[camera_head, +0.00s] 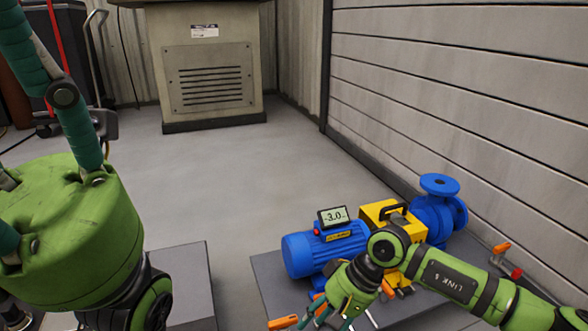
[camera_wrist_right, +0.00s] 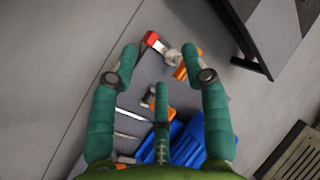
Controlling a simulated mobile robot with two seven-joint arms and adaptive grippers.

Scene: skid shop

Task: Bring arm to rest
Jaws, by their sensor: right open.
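My right arm (camera_head: 450,284) reaches in from the right, across the front of a skid with a blue motor (camera_head: 312,253). My right gripper (camera_head: 328,318) points down at the skid's near edge in the head view. In the right wrist view its three teal fingers are spread open with nothing between them (camera_wrist_right: 160,65). My left gripper's green body (camera_head: 75,225) is large and close at the left. A jointed teal finger rises from it, and its fingertips are out of frame, so its opening cannot be judged.
A yellow coupling guard (camera_head: 385,214) and blue pump (camera_head: 438,210) stand behind the right arm. A gauge (camera_head: 333,217) reads -3.0. An orange-handled tool (camera_head: 283,322) lies near the right gripper. A plank wall (camera_head: 470,90) bounds the right; the middle floor is clear.

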